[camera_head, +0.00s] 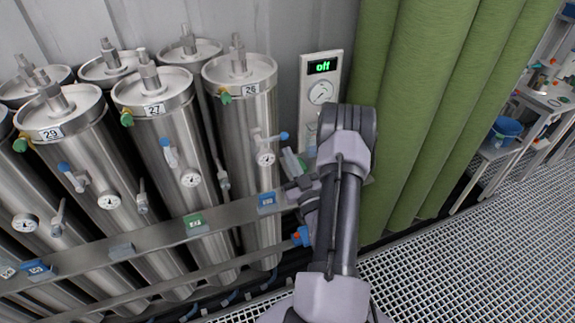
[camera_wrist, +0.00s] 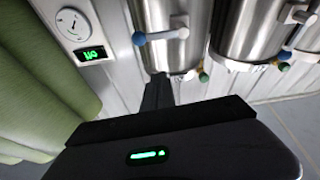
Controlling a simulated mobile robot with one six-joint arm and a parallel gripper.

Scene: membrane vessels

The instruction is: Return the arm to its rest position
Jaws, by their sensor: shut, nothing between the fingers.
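My arm (camera_head: 337,205) reaches forward from the bottom of the head view, its elbow high in front of the wall panel and the green columns. In the wrist view my gripper (camera_wrist: 158,90) points toward the steel vessels, with its dark fingers together and nothing between them. Its black body with a green light fills the lower part of that view. In the head view the gripper is mostly hidden behind or beside my arm, near vessel 26 (camera_head: 242,130). I cannot tell whether it touches anything there.
Vessel 27 (camera_head: 165,125) and vessel 29 (camera_head: 75,150) stand left, with valves and gauges. A metal rail (camera_head: 155,236) crosses before them. A wall panel (camera_head: 321,85) reads "off". Green columns (camera_head: 425,90) stand right of my arm. Grating floor (camera_head: 480,265) lies clear at lower right.

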